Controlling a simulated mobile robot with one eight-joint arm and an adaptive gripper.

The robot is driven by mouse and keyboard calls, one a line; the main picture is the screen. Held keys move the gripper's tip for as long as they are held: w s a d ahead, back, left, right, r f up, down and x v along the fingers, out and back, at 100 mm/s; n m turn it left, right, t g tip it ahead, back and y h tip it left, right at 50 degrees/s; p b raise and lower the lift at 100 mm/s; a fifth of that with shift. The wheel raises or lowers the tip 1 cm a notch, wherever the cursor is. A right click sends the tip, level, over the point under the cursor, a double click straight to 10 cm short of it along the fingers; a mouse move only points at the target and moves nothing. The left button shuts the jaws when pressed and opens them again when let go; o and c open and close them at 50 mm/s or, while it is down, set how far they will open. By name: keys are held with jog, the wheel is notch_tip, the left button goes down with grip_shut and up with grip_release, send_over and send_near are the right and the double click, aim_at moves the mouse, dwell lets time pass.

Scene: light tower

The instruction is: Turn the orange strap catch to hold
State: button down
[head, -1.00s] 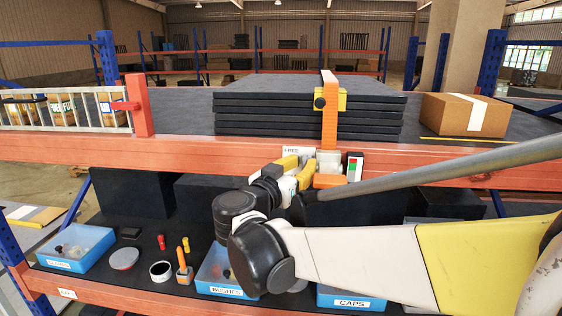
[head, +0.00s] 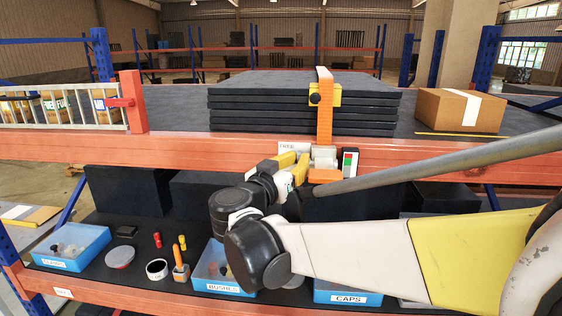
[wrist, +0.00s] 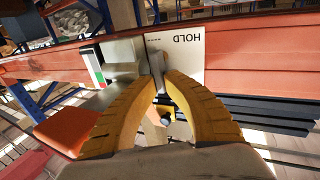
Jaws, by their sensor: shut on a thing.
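The orange strap (head: 325,122) runs down over the front of the stacked dark panels to the catch on the red-orange beam. The catch has a pale grey housing (head: 324,154) and an orange part (head: 322,175) below it. In the wrist view, its housing (wrist: 122,56) and an orange part (wrist: 75,130) show at left. My gripper (head: 299,172) is at the catch's left side. In the wrist view its yellow fingers (wrist: 159,80) close on the catch's narrow grey lever (wrist: 157,62). A white label (wrist: 178,48) behind the lever reads HOLD, upside down.
A red-and-green indicator (head: 349,163) sits right of the catch. A grey bar (head: 440,163) crosses in front of the beam. A cardboard box (head: 460,110) stands right of the panels. Blue bins (head: 347,293) and small parts lie on the lower shelf.

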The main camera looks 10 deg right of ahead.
jog(key=f+n+t+y+b, duration=0.1)
jog(key=n+t+b, duration=0.1)
jog(key=n, duration=0.3)
jog(key=a+n+t+y+b, duration=0.1)
jog(key=n+t+b, duration=0.1)
jog(key=n+b, duration=0.2)
jog(key=a+f+n+t+b, duration=0.1)
jog(key=n+b, duration=0.3)
jog(key=n, duration=0.3)
jog(key=shift+w+a+f+t+y, duration=0.2)
jog(key=shift+f+t+y, duration=0.15)
jog(key=shift+t+y, duration=0.05)
jog(key=shift+f+n+t+y+b, duration=0.2)
jog(key=shift+n+y, duration=0.3)
jog(key=shift+n, duration=0.45)
jog(key=shift+f+n+t+y+b, duration=0.15)
jog(key=shift+n+y, duration=0.35)
jog(key=shift+n, duration=0.5)
jog(key=shift+f+n+t+y+b, duration=0.1)
jog(key=shift+n+t+y+b, duration=0.15)
jog(key=shift+n+y, duration=0.5)
jog(key=shift+n+h, duration=0.25)
jog(key=shift+n, duration=0.15)
